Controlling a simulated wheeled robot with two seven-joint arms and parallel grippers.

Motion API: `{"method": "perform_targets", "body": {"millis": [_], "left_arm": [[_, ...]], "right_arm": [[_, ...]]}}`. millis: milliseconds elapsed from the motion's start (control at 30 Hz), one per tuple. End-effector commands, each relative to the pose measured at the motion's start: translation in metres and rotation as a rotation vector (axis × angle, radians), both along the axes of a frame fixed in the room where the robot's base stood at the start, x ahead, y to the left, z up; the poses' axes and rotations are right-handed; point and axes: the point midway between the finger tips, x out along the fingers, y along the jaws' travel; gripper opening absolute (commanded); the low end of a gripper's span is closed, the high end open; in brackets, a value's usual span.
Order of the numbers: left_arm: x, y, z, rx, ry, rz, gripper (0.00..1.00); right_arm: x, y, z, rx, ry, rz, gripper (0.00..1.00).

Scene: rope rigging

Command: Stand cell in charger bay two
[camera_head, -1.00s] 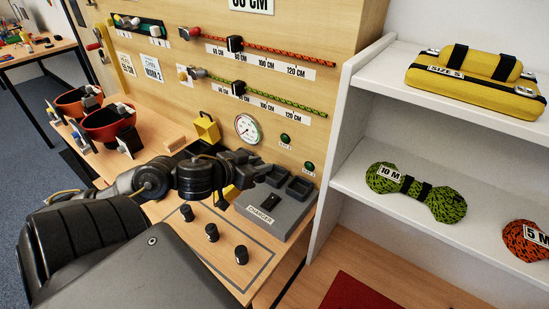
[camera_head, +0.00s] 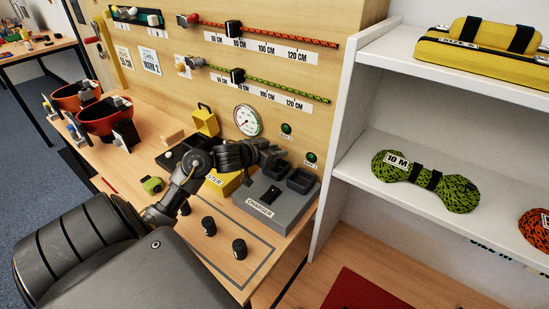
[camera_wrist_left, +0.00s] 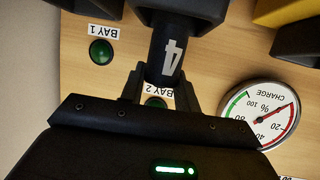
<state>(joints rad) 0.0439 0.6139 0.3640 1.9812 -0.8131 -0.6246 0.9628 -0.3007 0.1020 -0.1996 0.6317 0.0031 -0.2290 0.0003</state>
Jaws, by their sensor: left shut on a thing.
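My left gripper (camera_head: 272,152) is over the back of the grey charger (camera_head: 262,215), close to the board. In the left wrist view my left gripper (camera_wrist_left: 162,88) is shut on a dark cell (camera_wrist_left: 170,50) marked 4. The cell's far end meets a dark block at the picture's top; I cannot tell whether it is inside a bay. The BAY 2 lamp (camera_wrist_left: 155,103) is partly hidden behind the gripper, and the BAY 1 lamp (camera_wrist_left: 101,51) is green. In the head view, one charger bay (camera_head: 301,180) looks empty. My right gripper is not in view.
Several black cells, one here (camera_head: 208,226), stand in front of the charger. A yellow tester (camera_head: 224,183) is left of it. A round charge gauge (camera_head: 247,121) is on the board. A white shelf (camera_head: 352,162) closes off the right side.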

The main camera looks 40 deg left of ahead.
Motion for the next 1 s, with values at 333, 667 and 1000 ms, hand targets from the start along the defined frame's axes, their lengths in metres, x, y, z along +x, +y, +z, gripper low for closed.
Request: {"method": "perform_targets", "body": {"millis": [333,667,1000], "left_arm": [[-0.001,0.0,-0.03,-0.001,0.0,0.001,0.06],[-0.001,0.0,-0.033,0.0,0.002,0.0,0.39],[-0.001,-0.001,-0.032,0.0,0.002,0.0,0.53]], "right_arm": [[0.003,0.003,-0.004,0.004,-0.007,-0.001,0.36],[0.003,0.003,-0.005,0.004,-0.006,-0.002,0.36],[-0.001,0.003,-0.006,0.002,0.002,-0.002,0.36]]}}
